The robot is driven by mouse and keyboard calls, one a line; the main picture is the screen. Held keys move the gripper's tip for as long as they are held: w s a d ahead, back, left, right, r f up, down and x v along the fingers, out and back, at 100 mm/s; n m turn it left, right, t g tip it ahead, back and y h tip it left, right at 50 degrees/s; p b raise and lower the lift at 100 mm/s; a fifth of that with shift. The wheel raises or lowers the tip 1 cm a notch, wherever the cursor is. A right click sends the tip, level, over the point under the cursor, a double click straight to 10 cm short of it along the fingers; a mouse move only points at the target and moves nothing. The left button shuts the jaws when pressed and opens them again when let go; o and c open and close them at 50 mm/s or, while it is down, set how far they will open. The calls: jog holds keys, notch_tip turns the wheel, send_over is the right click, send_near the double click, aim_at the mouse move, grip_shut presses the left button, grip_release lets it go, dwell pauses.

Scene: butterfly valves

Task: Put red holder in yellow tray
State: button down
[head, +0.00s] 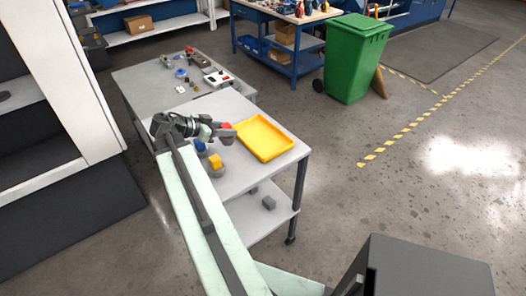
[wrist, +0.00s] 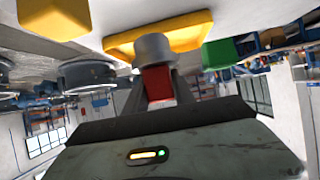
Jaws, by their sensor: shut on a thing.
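The red holder, a red block on a grey round base, shows in the head view (head: 226,126) at the left edge of the yellow tray (head: 264,155). My gripper (head: 219,131) is shut on its red part. In the wrist view, the red block (wrist: 157,83) sits between the fingers of my gripper (wrist: 157,92), with its grey base (wrist: 153,48) in front of the yellow tray (wrist: 115,46). The wrist picture looks upside down. I cannot tell how far the base is above the table. The visible tray floor is empty.
A blue holder (head: 200,145) and a yellow holder (head: 215,160) stand left of the tray on the grey table (head: 245,180). A second table (head: 150,82) with small parts adjoins behind. A green bin (head: 355,60) stands on the floor at the back right.

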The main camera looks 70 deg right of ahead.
jog(key=shift+w+d+f, duration=0.15)
jog(key=shift+w+f, duration=0.4)
jog(key=shift+f, duration=0.2)
jog(key=shift+s+d, duration=0.2)
jog(key=shift+d, duration=0.1)
jog(key=b, duration=0.2)
send_over(262, 139)
jog(key=f, duration=0.1)
notch_tip(262, 139, down, 4)
jog(key=b, duration=0.3)
jog(key=shift+d+f+b, duration=0.1)
jog(key=shift+d+b, duration=0.05)
jog(key=shift+b, duration=0.2)
jog(key=shift+r, duration=0.2)
jog(key=shift+f, duration=0.1)
jog(key=c, duration=1)
grip_release()
jog(key=shift+c, duration=0.2)
